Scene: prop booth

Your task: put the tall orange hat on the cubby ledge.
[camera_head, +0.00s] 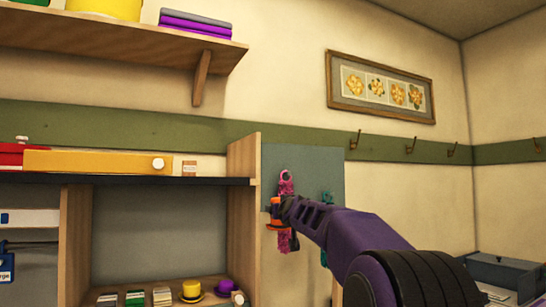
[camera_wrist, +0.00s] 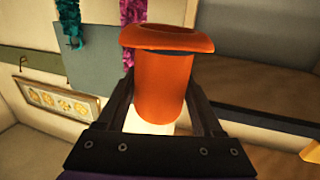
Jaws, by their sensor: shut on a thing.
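My gripper (camera_head: 285,212) is shut on the tall orange hat (camera_head: 275,208) and holds it in the air in front of a grey-blue panel, just right of the cubby unit's side (camera_head: 243,200). In the wrist view the hat (camera_wrist: 165,85) sits between both fingers of my gripper (camera_wrist: 163,92), its brim toward the top of the picture. In the head view the hat is small and partly covered by my gripper. The cubby unit has a dark upper ledge (camera_head: 215,181) and a lower wooden ledge (camera_head: 178,300).
A yellow hat (camera_head: 192,290) and a purple hat (camera_head: 226,287) stand on the lower ledge beside several small upright items. A yellow box (camera_head: 95,161) lies on the upper ledge. A pink boa (camera_head: 286,183) hangs behind my gripper. A wall shelf (camera_head: 120,40) juts out above.

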